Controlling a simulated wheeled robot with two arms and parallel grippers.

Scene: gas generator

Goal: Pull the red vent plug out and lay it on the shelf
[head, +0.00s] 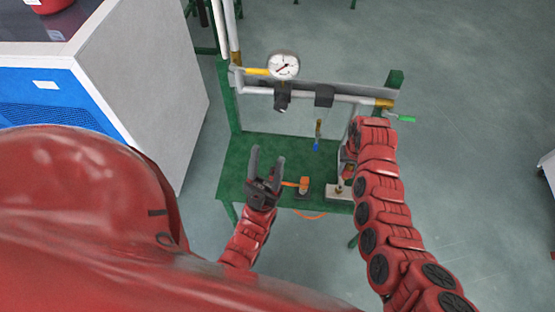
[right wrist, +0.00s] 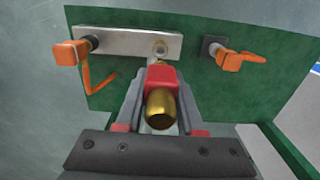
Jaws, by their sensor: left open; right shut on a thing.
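The red vent plug (right wrist: 163,78) has a brass end and sits between the fingers of my right gripper (right wrist: 160,105), which is shut on it. Behind it in the right wrist view is a grey metal plate (right wrist: 125,43) with a small round fitting; I cannot tell whether the plug still touches it. In the head view my right arm hides the plug and most of that gripper. My left gripper (head: 267,160) is open and empty above the green shelf (head: 240,150), its fingers pointing up in the picture.
Two orange-handled valves (right wrist: 67,55) (right wrist: 226,55) flank the fitting. In the head view an orange handle (head: 303,184) is just right of my left gripper. A pressure gauge (head: 284,65) and pipes stand above the shelf. A blue-and-white cabinet (head: 145,75) is at left. The shelf's left part is clear.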

